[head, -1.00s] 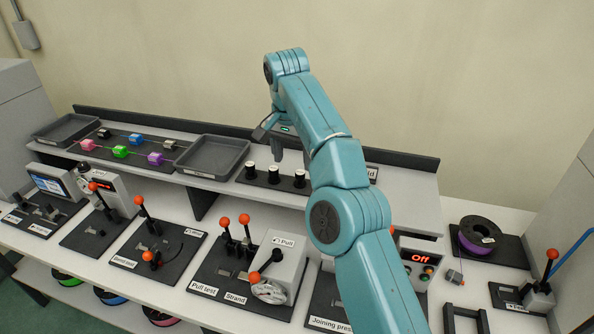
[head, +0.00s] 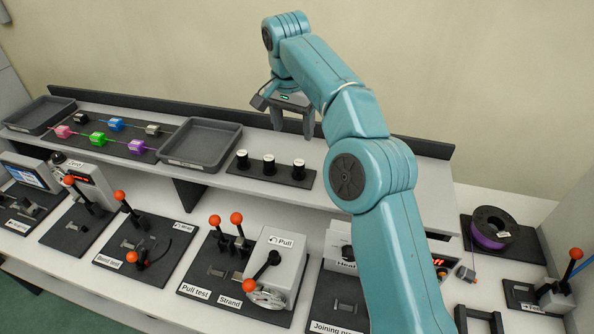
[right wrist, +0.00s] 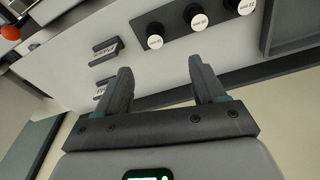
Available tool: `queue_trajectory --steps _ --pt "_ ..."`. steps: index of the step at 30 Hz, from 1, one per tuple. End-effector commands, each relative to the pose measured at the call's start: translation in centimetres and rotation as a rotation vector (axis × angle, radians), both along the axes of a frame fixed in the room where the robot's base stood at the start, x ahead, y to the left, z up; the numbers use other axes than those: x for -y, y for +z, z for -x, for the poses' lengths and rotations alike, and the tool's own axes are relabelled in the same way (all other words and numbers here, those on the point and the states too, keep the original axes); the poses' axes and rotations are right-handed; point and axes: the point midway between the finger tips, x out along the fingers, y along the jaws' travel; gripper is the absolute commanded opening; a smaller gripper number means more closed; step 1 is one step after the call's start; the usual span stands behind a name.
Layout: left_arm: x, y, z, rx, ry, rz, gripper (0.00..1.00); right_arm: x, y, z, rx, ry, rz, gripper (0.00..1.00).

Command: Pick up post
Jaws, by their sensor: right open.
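Three short black posts with white tops stand in a row on a dark strip (head: 232,170) on the upper shelf: a left post (head: 242,160), a middle post (head: 269,165) and a right post (head: 299,170). My right gripper (head: 292,131) is open and empty, its fingers pointing down. In the head view it shows above and behind the middle and right posts, apart from them. In the right wrist view the posts (right wrist: 155,41) lie beyond the fingertips (right wrist: 160,66), with nothing between the fingers. My left gripper is out of view.
An empty grey tray (head: 200,145) stands left of the posts, beside a dark board (head: 92,138) with several coloured blocks. Red-knobbed levers and a Pull box (head: 275,262) stand on the lower bench. A purple spool (head: 488,235) lies at right. My arm covers the shelf's right part.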

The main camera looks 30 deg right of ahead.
Motion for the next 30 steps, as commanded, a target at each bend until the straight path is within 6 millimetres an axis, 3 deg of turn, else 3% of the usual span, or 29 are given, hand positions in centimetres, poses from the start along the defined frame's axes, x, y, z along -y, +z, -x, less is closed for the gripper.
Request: queue_trajectory --steps 1,3,9,16,24,30 --pt "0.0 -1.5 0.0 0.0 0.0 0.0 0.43 0.2 -2.1 0.1 -0.004 0.0 0.0 0.69" --pt "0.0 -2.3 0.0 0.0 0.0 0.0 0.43 0.3 -3.7 0.1 -0.004 0.0 0.0 0.69" --pt "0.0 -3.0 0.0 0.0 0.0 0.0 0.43 0.6 -7.1 -0.1 -0.007 0.001 0.0 0.69" --pt "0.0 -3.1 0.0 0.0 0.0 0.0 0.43 0.9 -8.9 -0.4 -0.007 0.001 0.0 0.69" --pt "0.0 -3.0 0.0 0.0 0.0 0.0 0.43 1.5 -12.9 -0.5 -0.008 0.001 0.0 0.69" --pt "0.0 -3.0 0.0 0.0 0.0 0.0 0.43 1.6 -13.4 -0.6 -0.006 0.001 0.0 0.69"
